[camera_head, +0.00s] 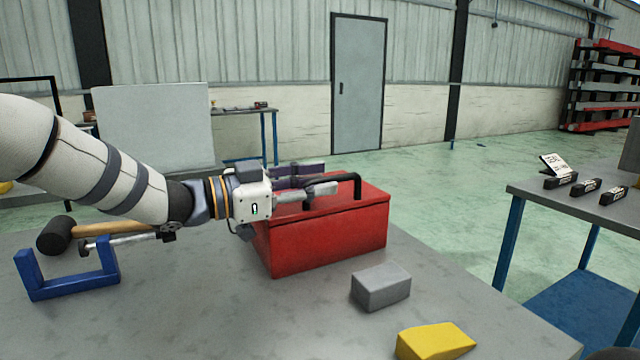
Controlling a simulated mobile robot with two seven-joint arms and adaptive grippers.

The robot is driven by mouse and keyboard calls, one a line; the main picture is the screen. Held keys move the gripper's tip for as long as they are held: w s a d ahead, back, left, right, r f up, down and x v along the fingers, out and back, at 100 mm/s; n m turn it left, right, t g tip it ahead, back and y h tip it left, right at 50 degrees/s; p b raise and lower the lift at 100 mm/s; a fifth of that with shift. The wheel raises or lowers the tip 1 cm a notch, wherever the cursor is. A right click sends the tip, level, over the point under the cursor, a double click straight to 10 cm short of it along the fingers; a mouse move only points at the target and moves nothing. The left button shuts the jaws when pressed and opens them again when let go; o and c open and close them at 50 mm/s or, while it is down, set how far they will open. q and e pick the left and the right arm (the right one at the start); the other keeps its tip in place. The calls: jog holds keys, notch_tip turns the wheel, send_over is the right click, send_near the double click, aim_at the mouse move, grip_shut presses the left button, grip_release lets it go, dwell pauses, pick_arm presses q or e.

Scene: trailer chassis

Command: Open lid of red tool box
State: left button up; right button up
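The red tool box (330,240) stands on the grey table in the middle of the view. Its lid (372,199) looks closed, and a black handle (356,186) arches over the top. My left gripper (318,180) comes in from the left, level with the handle and over the left part of the lid. Its fingers point right and overlap the handle's left part. I cannot tell whether they touch or grip the handle, or how far apart they are. The gripper hides the lid's left side. My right gripper is not in view.
A grey block (381,287) and a yellow wedge (435,341) lie in front of the box. A mallet (95,232) and a blue holder (66,283) are at left. A second table (560,205) with small black items stands at right, beyond a gap.

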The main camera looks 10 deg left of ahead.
pick_arm(q)
jog(key=shift+w+d, duration=0.35)
jog(key=shift+d, duration=0.1)
grip_shut()
jog(key=shift+r, duration=0.1)
